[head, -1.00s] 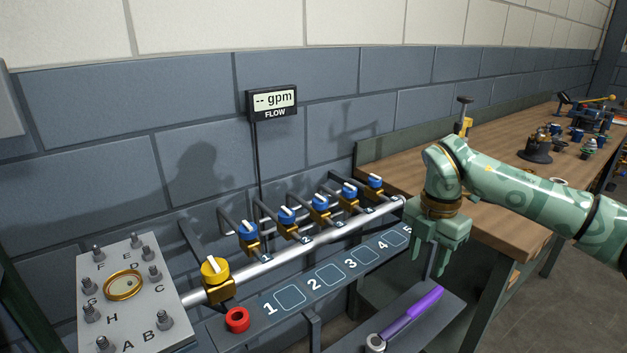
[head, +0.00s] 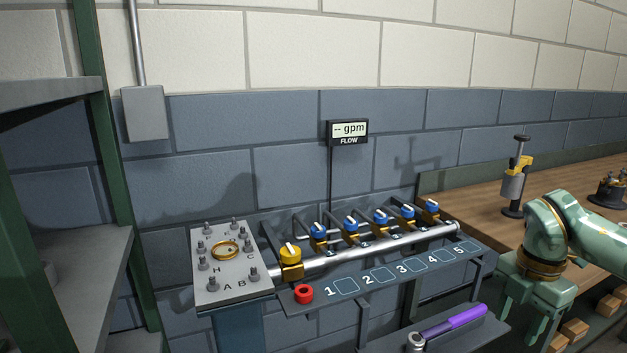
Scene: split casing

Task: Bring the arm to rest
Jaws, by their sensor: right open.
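My right gripper (head: 533,312) hangs at the right side of the head view, pointing down, with its green fingers apart and nothing between them. It is to the right of the numbered shelf and in front of the wooden bench. My right arm comes in from the right edge. My left gripper is not in view.
A purple-handled wrench (head: 447,327) lies on a lower tray. A bolted casing plate (head: 229,262) stands left. A wooden bench (head: 478,198) is at right.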

